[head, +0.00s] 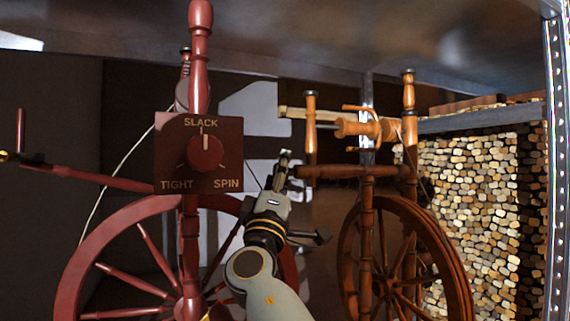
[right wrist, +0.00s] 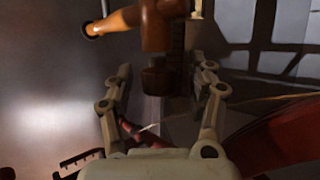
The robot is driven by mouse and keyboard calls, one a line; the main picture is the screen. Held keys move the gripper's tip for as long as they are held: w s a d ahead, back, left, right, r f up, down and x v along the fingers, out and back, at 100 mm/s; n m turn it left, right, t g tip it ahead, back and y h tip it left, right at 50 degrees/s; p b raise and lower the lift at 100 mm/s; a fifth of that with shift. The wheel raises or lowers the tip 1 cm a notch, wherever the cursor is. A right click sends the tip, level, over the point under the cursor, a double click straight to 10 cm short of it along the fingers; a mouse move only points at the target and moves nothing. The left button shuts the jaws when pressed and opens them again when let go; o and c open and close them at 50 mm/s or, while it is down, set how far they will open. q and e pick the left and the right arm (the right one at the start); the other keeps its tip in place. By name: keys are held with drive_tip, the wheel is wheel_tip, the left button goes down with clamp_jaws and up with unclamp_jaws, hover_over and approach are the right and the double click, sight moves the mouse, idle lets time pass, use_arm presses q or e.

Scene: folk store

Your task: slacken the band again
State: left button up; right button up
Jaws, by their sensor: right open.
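The red spinning wheel (head: 192,60) stands at the left in the head view. Its dark red plate (head: 168,150) reads SLACK at the top, TIGHT lower left and SPIN lower right. The round red knob (head: 207,155) on the plate has a pale mark pointing up at SLACK. A thin pale cord (head: 107,185) curves down to the left from the plate. My right gripper (head: 283,165) is right of the plate, apart from the knob. In the right wrist view its open fingers (right wrist: 165,70) stand either side of a brown wooden part. The left gripper is not in view.
A second, orange-brown spinning wheel (head: 370,172) stands to the right, close to my right gripper. A metal shelf post (head: 556,160) and a stack of cut logs (head: 470,200) are at the far right. A shelf (head: 300,40) hangs overhead.

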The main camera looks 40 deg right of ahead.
drive_tip(key=shift+r, duration=0.1)
clamp_jaws()
idle(0.4)
drive_tip(key=shift+r, duration=0.1)
